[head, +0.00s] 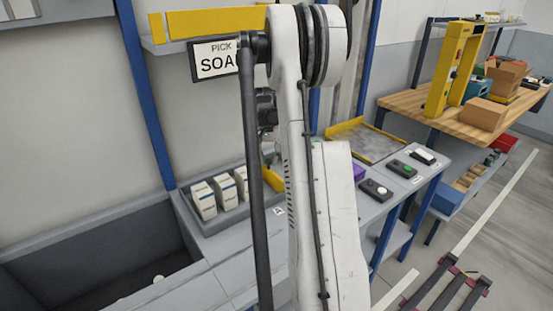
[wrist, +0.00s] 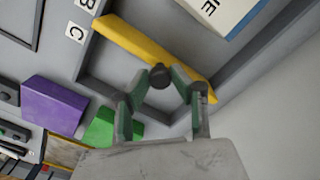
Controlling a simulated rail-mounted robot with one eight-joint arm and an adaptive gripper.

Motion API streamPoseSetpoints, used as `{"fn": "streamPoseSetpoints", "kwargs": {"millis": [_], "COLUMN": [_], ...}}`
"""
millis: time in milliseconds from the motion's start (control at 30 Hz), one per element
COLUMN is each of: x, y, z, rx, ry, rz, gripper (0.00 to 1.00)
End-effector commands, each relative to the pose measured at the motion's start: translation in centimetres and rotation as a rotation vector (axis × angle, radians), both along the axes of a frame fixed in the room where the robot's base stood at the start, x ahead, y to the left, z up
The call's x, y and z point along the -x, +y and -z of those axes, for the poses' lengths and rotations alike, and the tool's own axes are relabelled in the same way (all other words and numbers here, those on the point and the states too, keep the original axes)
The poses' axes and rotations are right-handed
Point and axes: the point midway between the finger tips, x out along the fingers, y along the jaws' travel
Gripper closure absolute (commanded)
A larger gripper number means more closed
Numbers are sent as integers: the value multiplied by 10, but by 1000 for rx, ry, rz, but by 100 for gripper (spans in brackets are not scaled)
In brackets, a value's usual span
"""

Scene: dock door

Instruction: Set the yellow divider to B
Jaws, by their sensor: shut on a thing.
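The yellow divider (wrist: 125,45) lies slantwise across a grey tray in the wrist view. Its left end meets the tray wall between the B label (wrist: 88,4) and the C label (wrist: 75,32). My gripper (wrist: 160,82) is shut on the divider's dark knob (wrist: 160,73), with green-padded fingers on either side. In the head view, part of the yellow divider (head: 270,179) shows beside my arm, which hides the rest of it. The A label (head: 278,211) is on the tray's front rim.
White boxes (head: 203,200) stand in the tray left of the divider. In the wrist view, a purple block (wrist: 53,105) and a green block (wrist: 102,128) lie on the other side. Button boxes (head: 375,190) sit on the bench at right.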

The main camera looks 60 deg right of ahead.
Motion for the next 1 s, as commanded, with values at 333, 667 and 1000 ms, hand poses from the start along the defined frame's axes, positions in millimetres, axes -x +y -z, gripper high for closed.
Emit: {"fn": "streamPoseSetpoints", "kwargs": {"millis": [333, 667, 1000], "x": [0, 0, 1], "y": [-1, -1, -1], "z": [-1, -3, -55], "rx": [1, 1, 1], "ry": [0, 0, 0], "rz": [1, 1, 1], "gripper": [62, 59, 59]}}
